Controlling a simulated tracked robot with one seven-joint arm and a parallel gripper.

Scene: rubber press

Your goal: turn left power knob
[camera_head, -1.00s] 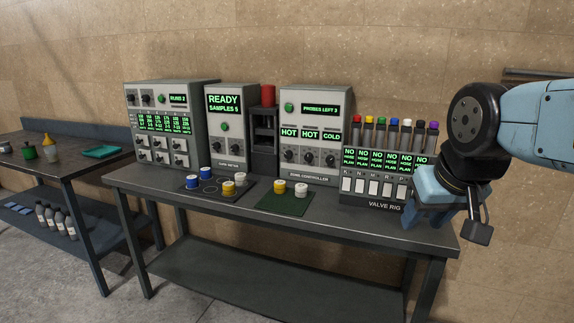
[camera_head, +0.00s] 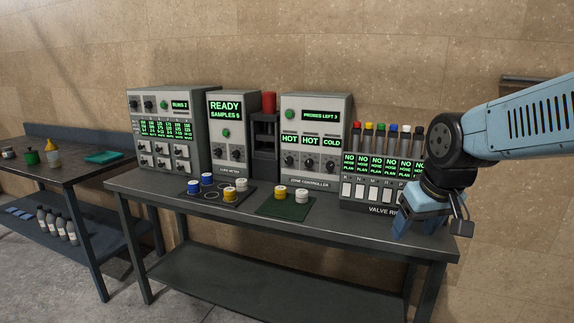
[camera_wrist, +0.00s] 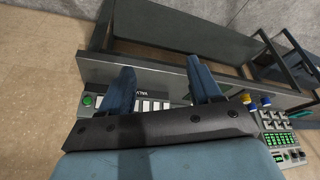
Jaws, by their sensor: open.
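The zone controller (camera_head: 316,182) is a pale box with HOT, HOT and COLD readouts above a row of three dark knobs. Its left knob (camera_head: 288,160) faces the front. The left panel (camera_head: 197,118) also has two dark knobs (camera_head: 135,105) at its upper left. The cure meter (camera_head: 228,105) has two knobs below a green button. The small labels are unreadable, so I cannot tell which knob is the left power knob. My gripper (camera_head: 415,224) is open and empty, pointing down before the valve rig's right end. Its two blue fingers (camera_wrist: 158,68) are spread in the wrist view.
The valve rig (camera_head: 372,207) has white switches and coloured caps. A green mat (camera_head: 285,212) and a dark tray (camera_head: 243,205) with blue, yellow and white pots lie on the table (camera_head: 165,203). A side bench (camera_head: 70,167) stands left.

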